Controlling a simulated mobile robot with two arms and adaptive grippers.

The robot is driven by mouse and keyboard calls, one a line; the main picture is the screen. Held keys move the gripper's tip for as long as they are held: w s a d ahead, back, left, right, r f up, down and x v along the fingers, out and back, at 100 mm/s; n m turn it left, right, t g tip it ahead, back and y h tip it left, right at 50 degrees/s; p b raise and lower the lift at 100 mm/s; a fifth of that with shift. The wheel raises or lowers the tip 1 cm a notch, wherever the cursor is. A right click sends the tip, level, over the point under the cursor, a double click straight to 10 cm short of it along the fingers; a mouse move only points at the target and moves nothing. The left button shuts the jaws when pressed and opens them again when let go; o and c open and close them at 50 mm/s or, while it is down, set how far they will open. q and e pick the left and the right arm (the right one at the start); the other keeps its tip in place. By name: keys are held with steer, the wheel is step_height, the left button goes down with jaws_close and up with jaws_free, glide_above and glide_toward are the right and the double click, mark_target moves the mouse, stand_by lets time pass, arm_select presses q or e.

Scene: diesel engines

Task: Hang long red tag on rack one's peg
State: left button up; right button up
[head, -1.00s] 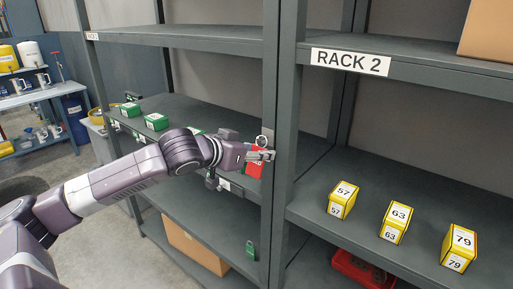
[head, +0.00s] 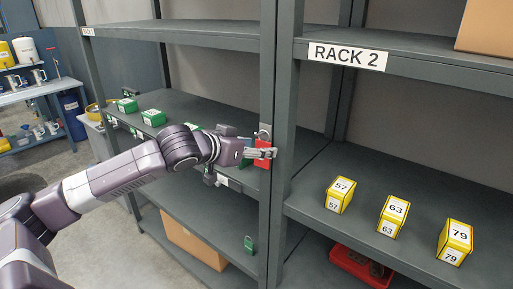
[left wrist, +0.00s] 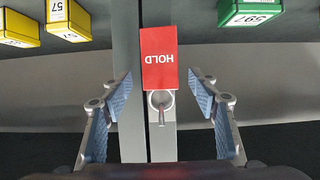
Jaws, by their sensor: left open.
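The red tag (head: 262,158) with its metal ring is at the upright post between the two racks. In the left wrist view, which is upside down, the tag (left wrist: 158,58) reads HOLD and its ring (left wrist: 161,99) appears to be around the peg (left wrist: 161,114) on the post's plate. The tag hangs straight along the post. My left gripper (head: 268,153) is in front of the post. In the left wrist view its blue-padded fingers (left wrist: 165,110) are spread wide on either side of the tag and ring, apart from both. My right gripper is not in view.
Green boxes (head: 152,118) stand on the left rack's shelf. Yellow numbered boxes (head: 394,216) stand on rack 2's shelf, with a red bin (head: 360,266) below. The floor at left is clear.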

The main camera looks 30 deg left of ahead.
arm_select(q)
steer(key=shift+s+a, duration=0.45)
steer(key=shift+s+a+r+y, duration=0.15)
steer(key=shift+s+r+y, duration=0.15)
steer(key=shift+s, duration=0.4)
steer(key=v, duration=0.9)
steer(key=shift+s+d+r, duration=0.25)
steer(key=shift+d+r, duration=0.05)
steer(key=shift+d, duration=0.05)
steer(key=shift+a+f, duration=0.1)
